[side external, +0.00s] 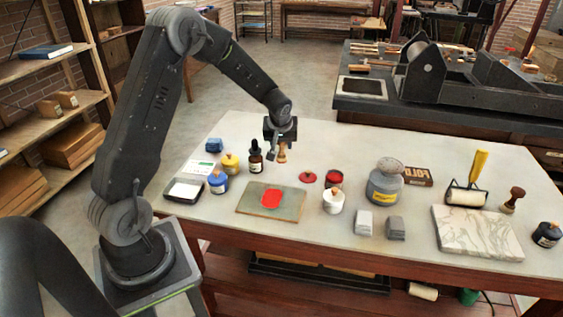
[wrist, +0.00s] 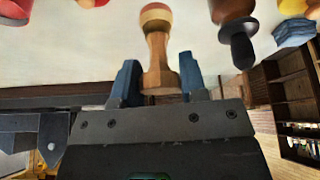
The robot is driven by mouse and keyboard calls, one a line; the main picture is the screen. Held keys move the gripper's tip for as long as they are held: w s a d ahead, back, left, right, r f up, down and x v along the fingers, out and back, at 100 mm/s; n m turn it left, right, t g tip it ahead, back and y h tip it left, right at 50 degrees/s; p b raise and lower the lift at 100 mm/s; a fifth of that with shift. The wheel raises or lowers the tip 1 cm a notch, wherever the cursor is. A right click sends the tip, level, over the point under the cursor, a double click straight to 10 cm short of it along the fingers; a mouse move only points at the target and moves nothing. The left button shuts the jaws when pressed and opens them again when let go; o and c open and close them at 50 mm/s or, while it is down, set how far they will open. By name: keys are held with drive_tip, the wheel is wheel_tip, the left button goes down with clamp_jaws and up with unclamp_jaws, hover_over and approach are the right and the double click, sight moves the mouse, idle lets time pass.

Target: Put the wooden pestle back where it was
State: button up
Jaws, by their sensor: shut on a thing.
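The pestle appears above the table, right of the dropper bottle (side external: 255,157) and behind the slab (side external: 288,202) with a red ink patch (side external: 271,197).
Blue (side external: 218,182) and yellow (side external: 230,164) pots stand left.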

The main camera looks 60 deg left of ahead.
sight(281, 153)
drive_tip(key=shift+f, duration=2.75)
drive_tip(key=shift+f, duration=0.1)
drive_tip(key=o, duration=0.9)
drive_tip(key=shift+o, duration=0.2)
